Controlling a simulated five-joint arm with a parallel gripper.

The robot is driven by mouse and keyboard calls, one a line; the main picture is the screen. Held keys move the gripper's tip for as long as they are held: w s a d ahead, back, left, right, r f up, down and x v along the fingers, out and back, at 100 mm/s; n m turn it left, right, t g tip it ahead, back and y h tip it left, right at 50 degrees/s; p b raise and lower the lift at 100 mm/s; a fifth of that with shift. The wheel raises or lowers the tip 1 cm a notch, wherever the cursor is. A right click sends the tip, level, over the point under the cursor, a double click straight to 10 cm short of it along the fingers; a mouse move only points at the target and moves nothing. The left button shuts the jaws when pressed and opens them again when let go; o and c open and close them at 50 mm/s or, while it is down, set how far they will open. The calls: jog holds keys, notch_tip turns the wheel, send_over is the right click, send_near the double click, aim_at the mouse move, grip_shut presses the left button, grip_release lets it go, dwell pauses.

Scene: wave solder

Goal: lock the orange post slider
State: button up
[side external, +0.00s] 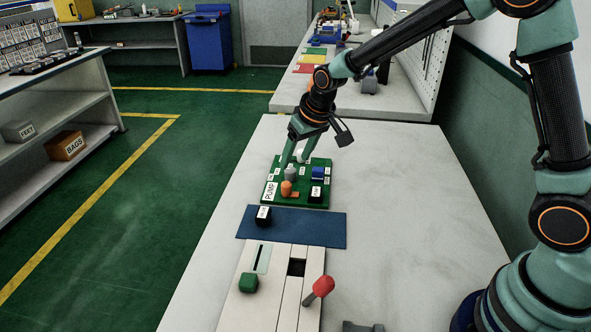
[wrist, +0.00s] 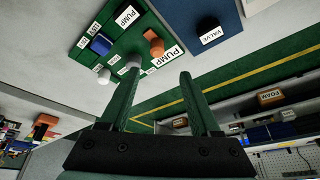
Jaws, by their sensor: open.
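The orange post slider (side external: 287,188) stands on the green board (side external: 268,199), near a white PUMP label. It also shows in the wrist view (wrist: 154,44), beyond my fingertips. My gripper (side external: 293,163) is open above the far left part of the board, with nothing seen between its fingers. In the wrist view, my gripper (wrist: 158,76) has its two fingers spread apart, and the orange piece lies beyond the gap. A grey post (side external: 291,174) is close to the fingertips; I cannot tell if they touch.
A blue block (side external: 318,172) and a black PUMP block (side external: 316,194) are on the board's right side. A black VALVE block (side external: 263,215) sits on the blue mat (side external: 320,228). Nearer stands a white panel (side external: 272,308) with a green knob (side external: 249,283) and red-topped lever (side external: 323,286).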

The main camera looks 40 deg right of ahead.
aim_at(286, 183)
jog(key=x, duration=1.1)
jog(key=shift+w+d+f, duration=0.2)
jog(key=shift+d+f, duration=0.1)
jog(key=shift+f, duration=0.05)
grip_shut()
dwell(1.1)
